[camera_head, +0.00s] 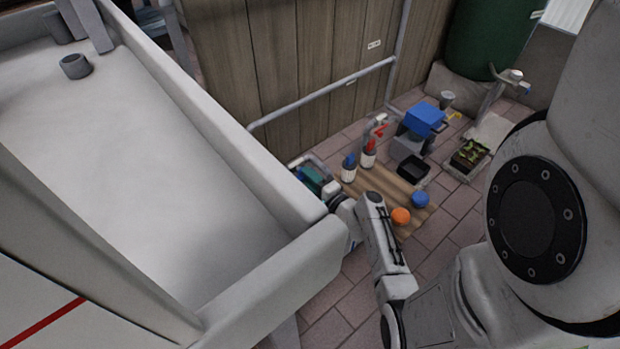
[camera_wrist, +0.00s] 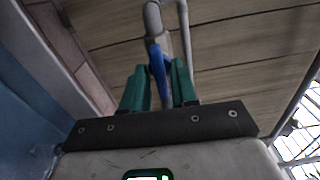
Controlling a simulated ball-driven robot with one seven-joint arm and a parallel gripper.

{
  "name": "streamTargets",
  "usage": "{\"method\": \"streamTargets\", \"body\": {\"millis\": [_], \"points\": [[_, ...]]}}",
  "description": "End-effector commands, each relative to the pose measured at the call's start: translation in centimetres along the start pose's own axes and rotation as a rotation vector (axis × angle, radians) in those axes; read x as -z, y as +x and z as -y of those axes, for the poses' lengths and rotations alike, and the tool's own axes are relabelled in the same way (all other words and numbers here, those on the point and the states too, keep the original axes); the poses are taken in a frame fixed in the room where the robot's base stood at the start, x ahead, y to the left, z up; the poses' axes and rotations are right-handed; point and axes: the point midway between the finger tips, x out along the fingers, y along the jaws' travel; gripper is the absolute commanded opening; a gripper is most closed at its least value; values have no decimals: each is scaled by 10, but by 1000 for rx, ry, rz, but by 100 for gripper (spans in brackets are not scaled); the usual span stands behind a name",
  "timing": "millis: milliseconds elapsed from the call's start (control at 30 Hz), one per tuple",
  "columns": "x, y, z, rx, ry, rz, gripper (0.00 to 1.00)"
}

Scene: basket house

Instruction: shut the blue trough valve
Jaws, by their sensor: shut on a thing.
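The blue trough valve handle (camera_wrist: 157,62) shows in the wrist view as a blue lever on a grey pipe (camera_wrist: 153,18). My gripper (camera_wrist: 159,78) has two teal fingers, one on each side of the blue handle, and is shut on it. In the head view the large white trough (camera_head: 215,130) fills the left side. My arm reaches to the trough's near right corner, and the valve cannot be made out there.
A wooden mat (camera_head: 380,187) on the tiled floor holds spray bottles, an orange ball (camera_head: 400,216) and a blue ball (camera_head: 420,200). A black tray (camera_head: 413,169) and a planter (camera_head: 469,155) stand behind. A wooden wall (camera_head: 290,50) with a grey rail closes the back.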

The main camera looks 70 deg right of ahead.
Motion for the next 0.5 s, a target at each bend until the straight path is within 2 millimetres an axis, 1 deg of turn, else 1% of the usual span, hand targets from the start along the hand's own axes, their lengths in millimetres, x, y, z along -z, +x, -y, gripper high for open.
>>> {"method": "streamTargets", "body": {"millis": [267,500], "points": [[0,0,-1,-1,66,0,0],[-1,0,-1,-2,233,1,0]]}}
